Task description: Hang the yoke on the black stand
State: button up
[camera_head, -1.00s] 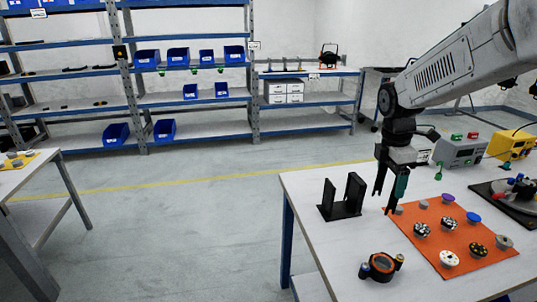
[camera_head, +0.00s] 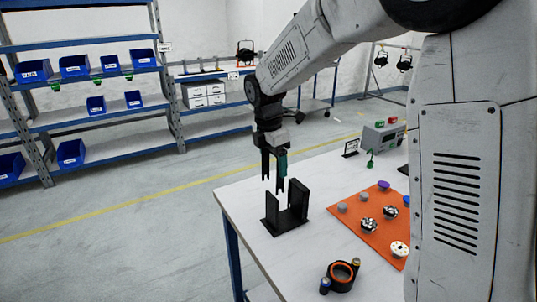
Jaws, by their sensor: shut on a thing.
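The black stand (camera_head: 285,226) stands upright near the left edge of the white table, with two upright plates on a flat base. My gripper (camera_head: 274,150) points down above and slightly left of the stand in the picture. It is shut on a dark piece with two hanging prongs, which looks like the yoke (camera_head: 265,166). The prong tips hang at about the height of the stand's plate tops in the picture. I cannot tell whether they touch the stand. The grip itself is partly hidden by the dark fingers.
A black and orange ring with side knobs (camera_head: 341,276) lies at the table front. An orange mat (camera_head: 350,222) with several small round parts lies right of the stand. A grey box (camera_head: 384,136) stands behind it. My arm hides the table's right side.

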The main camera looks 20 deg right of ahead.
aim_at(271, 196)
jog(key=shift+w+d+f, duration=0.1)
jog(key=shift+w+f, duration=0.05)
jog(key=shift+f, duration=7.35)
jog(key=shift+f, duration=0.15)
jog(key=o, duration=0.7)
jog(key=o, duration=0.4)
